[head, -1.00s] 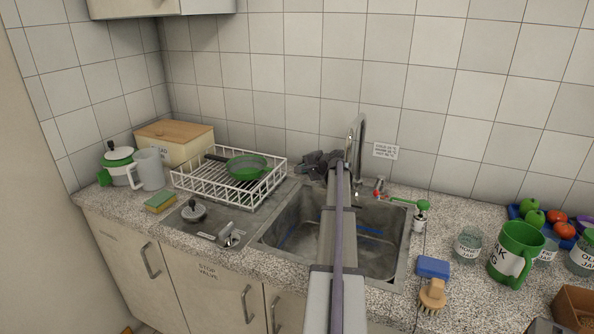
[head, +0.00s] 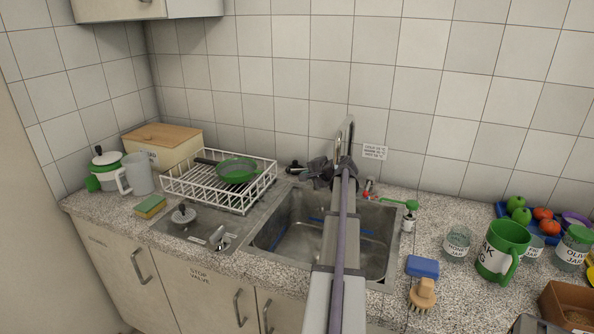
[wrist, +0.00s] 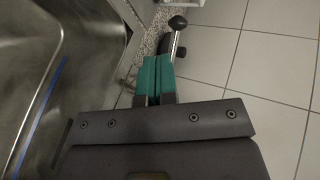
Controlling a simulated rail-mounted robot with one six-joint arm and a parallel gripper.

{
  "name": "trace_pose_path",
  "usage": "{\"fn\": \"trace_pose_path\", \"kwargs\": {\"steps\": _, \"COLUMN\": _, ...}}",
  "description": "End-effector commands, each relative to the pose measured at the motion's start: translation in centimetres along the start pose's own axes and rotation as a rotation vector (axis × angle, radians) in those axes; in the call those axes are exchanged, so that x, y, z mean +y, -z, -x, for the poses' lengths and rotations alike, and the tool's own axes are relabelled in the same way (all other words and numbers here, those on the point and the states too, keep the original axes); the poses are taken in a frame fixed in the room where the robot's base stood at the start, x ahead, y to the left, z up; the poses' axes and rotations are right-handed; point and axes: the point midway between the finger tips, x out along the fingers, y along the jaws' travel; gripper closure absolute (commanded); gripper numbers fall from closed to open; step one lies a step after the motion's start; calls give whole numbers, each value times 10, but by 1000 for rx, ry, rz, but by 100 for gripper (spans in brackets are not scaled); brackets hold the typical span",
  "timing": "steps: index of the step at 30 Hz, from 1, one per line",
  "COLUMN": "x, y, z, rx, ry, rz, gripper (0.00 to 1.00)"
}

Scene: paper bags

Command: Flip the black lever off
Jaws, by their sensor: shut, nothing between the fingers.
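The black lever (head: 293,167) is at the back edge of the sink, against the wall and left of the tap. In the wrist view it is a metal rod with a black ball (wrist: 178,22) at its end and a dark base beside it. My gripper (wrist: 155,58) has teal fingers pressed together with nothing between them. In the wrist view its tips are just below and left of the lever's rod; I cannot tell whether they touch it. In the head view my dark wrist is beside the tap, right of the lever, and the fingertips are hard to make out.
The tap (head: 347,140) rises close beside my wrist. The sink (head: 268,235) lies under my arm. A white dish rack (head: 225,197) with a green pan (head: 237,170) stands left of the lever. A red handle (head: 368,193) and a green one (head: 410,204) are to the right.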

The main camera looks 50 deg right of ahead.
Motion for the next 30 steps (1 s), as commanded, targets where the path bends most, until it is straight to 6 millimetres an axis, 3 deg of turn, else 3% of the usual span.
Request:
{"fn": "trace_pose_path", "kwargs": {"steps": 3, "x": 14, "y": -2, "z": 26, "rx": 1, "ry": 0, "rz": 0, "gripper": 100}}
{"fn": "trace_pose_path", "kwargs": {"steps": 9, "x": 27, "y": -1, "z": 53, "rx": 0, "ry": -1, "rz": 0, "gripper": 100}}
{"fn": "trace_pose_path", "kwargs": {"steps": 25, "x": 30, "y": -1, "z": 58, "rx": -2, "ry": -1, "rz": 0, "gripper": 100}}
{"fn": "trace_pose_path", "kwargs": {"steps": 28, "x": 28, "y": -18, "z": 57, "rx": -17, "ry": -22, "rz": -24, "gripper": 100}}
{"fn": "trace_pose_path", "kwargs": {"steps": 30, "x": 27, "y": -46, "z": 56, "rx": -39, "ry": -61, "rz": -69, "gripper": 100}}
